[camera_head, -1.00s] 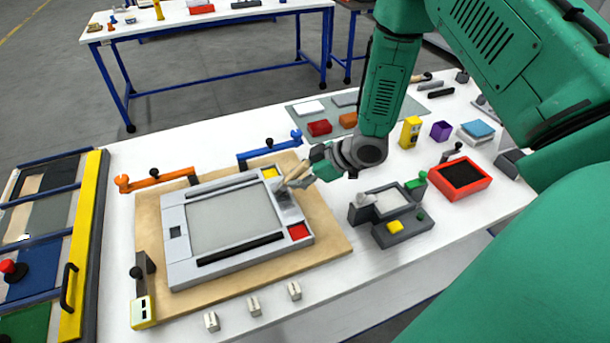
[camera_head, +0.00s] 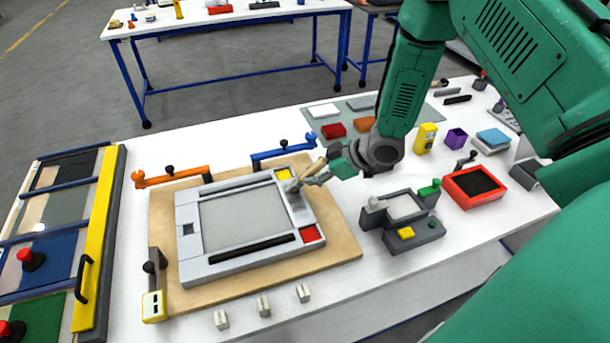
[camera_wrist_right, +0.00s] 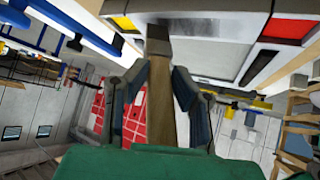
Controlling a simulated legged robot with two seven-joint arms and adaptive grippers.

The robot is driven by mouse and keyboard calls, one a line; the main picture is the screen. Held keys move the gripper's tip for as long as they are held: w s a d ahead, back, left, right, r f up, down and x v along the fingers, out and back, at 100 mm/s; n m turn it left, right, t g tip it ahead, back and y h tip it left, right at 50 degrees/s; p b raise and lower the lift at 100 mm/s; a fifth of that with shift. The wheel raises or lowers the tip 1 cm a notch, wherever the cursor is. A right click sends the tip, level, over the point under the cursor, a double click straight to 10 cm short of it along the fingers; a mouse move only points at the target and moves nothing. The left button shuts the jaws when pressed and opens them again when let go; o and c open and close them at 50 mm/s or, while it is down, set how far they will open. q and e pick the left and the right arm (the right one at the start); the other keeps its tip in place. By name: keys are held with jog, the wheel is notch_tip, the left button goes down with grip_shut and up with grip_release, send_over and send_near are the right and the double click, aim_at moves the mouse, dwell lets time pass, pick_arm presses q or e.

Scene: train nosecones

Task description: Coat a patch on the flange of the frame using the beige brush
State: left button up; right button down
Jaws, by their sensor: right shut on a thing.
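The grey frame (camera_head: 222,262) lies flat on a tan board, with a lighter panel inside its raised border. A yellow square (camera_head: 283,174) and a red square (camera_head: 311,234) mark its right flange. My right gripper (camera_head: 320,177) is shut on the beige brush (camera_head: 313,168), which it holds tilted above the right flange. The brush head reaches the darker grey stretch between the coloured squares; I cannot tell whether it touches. In the right wrist view the brush handle (camera_wrist_right: 168,105) runs between both fingers towards the frame (camera_wrist_right: 212,50). My left gripper is out of view.
A dark grey fixture (camera_head: 413,238) and a red tray (camera_head: 497,200) stand to the right. Orange (camera_head: 178,177) and blue (camera_head: 283,152) clamps sit along the board's back edge. Small pale blocks (camera_head: 263,306) line the front. A yellow-edged panel (camera_head: 98,240) stands at left.

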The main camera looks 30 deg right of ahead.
jog(key=shift+s+d, duration=0.1)
jog(key=shift+d, duration=0.45)
jog(key=shift+r, duration=3)
jog(key=shift+r, duration=0.1)
jog(key=shift+r, duration=1.45)
